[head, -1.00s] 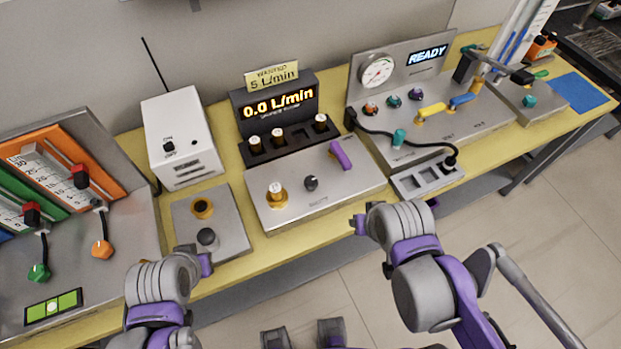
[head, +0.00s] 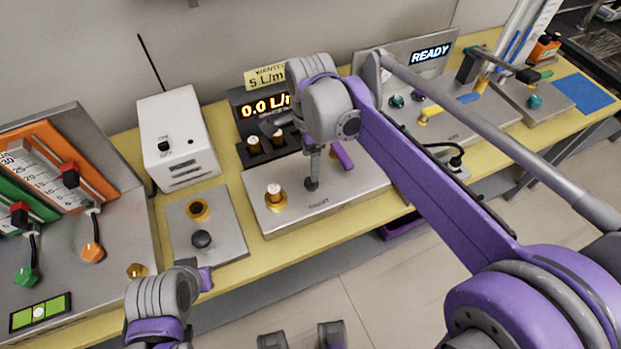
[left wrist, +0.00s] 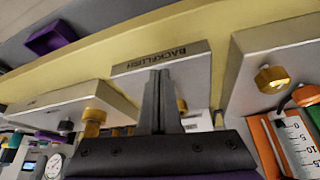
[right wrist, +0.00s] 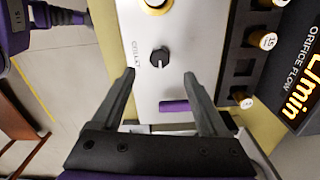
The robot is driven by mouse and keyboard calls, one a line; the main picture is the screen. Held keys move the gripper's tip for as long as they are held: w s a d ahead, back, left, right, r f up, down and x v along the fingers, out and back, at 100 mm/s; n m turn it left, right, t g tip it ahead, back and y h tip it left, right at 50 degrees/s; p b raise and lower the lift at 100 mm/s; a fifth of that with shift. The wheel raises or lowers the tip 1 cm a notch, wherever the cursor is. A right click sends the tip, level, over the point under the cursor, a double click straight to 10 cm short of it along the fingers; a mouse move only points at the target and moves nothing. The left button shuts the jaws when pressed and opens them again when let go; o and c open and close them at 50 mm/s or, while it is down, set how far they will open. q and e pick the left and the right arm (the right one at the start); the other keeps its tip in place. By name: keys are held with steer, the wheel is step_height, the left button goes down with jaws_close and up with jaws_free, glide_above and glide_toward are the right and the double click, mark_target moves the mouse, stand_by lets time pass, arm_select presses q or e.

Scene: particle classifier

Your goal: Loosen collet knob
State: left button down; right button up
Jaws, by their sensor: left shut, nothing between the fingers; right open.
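The collet knob is a small black knob on the grey metal panel (head: 350,192). In the right wrist view the knob (right wrist: 159,58) is beside the "COLLET" label, centred just beyond my fingertips. My right gripper (right wrist: 159,74) is open, one finger to each side of the knob's line, with nothing held. In the head view my right gripper (head: 314,166) points down over the knob (head: 312,185), partly covering it. Contact cannot be told. My left gripper (left wrist: 160,73) is shut and empty, over the "BACKFLUSH" panel (left wrist: 190,60); its wrist shows low left in the head view.
A brass fitting with a white top (head: 274,194) stands left of the knob. A purple lever (head: 342,155) is close behind it on the right. The flow display (head: 262,106) stands behind, partly hidden by my right arm. A white box (head: 176,140) is further left.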

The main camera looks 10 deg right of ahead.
mark_target(310, 181)
step_height(310, 181, down, 8)
steer(key=shift+f+b, duration=0.1)
steer(key=shift+b, duration=0.2)
jaws_close()
stand_by(0.3)
